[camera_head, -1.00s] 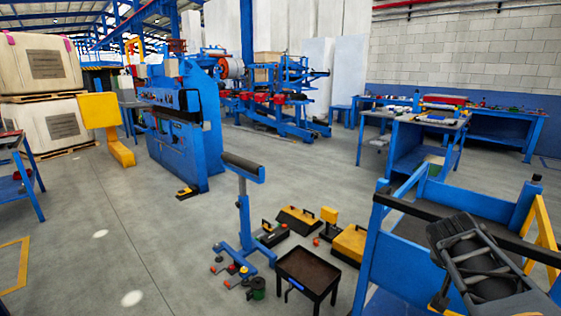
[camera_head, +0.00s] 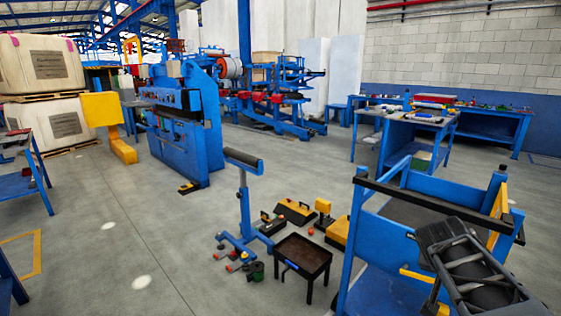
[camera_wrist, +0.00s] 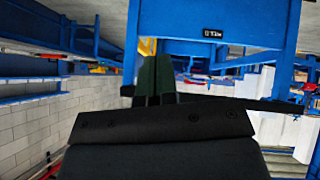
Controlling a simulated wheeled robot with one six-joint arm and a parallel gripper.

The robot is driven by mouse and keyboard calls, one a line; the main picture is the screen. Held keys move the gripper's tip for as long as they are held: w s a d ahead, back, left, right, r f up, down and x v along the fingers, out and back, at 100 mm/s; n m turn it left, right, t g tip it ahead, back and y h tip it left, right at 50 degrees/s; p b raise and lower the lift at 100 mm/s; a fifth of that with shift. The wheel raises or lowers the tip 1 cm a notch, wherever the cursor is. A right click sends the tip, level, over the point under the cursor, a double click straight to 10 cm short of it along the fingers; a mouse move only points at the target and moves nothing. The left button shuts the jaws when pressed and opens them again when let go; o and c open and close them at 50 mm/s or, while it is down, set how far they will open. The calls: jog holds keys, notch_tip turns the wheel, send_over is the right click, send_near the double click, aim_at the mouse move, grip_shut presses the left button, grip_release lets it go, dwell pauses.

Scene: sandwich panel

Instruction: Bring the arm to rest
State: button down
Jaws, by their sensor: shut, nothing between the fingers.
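My gripper (camera_wrist: 155,62) shows in the wrist view as two dark fingers side by side beyond a black bracket. They are shut, with nothing between them. In the head view the dark end of my arm (camera_head: 470,268) shows at the lower right, in front of a blue cart (camera_head: 378,234). I cannot tell from this view whether it touches the cart. Its fingertips are not clear there.
A blue roller stand (camera_head: 243,205), a dark tray table (camera_head: 303,258) and several yellow and black boxes stand left of the cart. A blue press (camera_head: 180,150) is farther back. Open floor (camera_head: 130,225) lies at the left.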

jog(key=s+a+r+n+y+p, duration=0.2)
jog(key=s+a+r+p, duration=0.1)
jog(key=a+p, duration=0.35)
jog(key=s+a+r+n+g+y+p, duration=0.1)
jog(key=s+a+r+n+y+p, duration=0.15)
jog(key=a+p, duration=0.4)
jog(key=s+a+r+n+y+p, duration=0.3)
jog(key=a+r+p, duration=0.15)
jog(key=a, duration=0.35)
jog(key=w+d+f+m+h+b, duration=0.1)
jog(key=w+d+f+b, duration=0.25)
jog(key=f+b, duration=0.35)
jog(key=w+d+f+m+g+h+b, duration=0.1)
jog(key=w+d+f+b, duration=0.25)
jog(key=f+b, duration=0.35)
jog(key=w+d+f+m+h+b, duration=0.1)
jog(key=w+d+f+b, duration=0.2)
jog(key=d+f+b, duration=0.35)
jog(key=w+d+f+m+h+b, duration=0.2)
jog(key=w+d+f+h+b, duration=0.1)
jog(key=w+d+f+b, duration=0.3)
jog(key=w+d+r+m+t+h+b, duration=0.1)
jog(key=w+d+r+m+t+h, duration=0.15)
jog(key=w+d+r, duration=0.35)
jog(key=w+d+f+b, duration=0.2)
jog(key=d+f, duration=0.4)
jog(key=f, duration=0.3)
jog(key=shift+w+d+f+m+b, duration=0.15)
jog(key=shift+w+f+m+b, duration=0.2)
jog(key=shift+b, duration=0.55)
